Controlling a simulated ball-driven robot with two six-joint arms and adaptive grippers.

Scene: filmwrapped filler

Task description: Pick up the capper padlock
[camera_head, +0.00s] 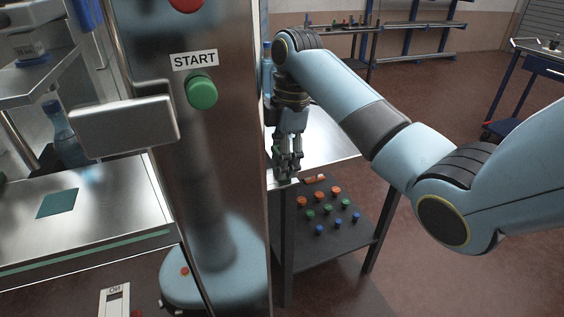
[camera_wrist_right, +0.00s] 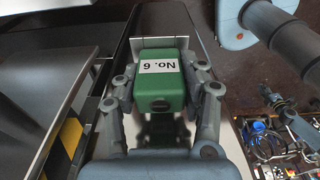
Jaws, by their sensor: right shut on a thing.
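The padlock (camera_wrist_right: 161,88) is a green block with a white "No. 6" label, seen in the right wrist view. My right gripper (camera_wrist_right: 165,75) has its fingers on both sides of the block and is shut on it. In the head view my right gripper (camera_head: 288,172) points down beside the steel machine column, over the edge of a metal-topped table. My left gripper is not in view.
The steel column (camera_head: 195,150) with a green START button (camera_head: 202,92) stands close left of my right gripper. A bottle (camera_head: 62,135) stands inside the machine at left.

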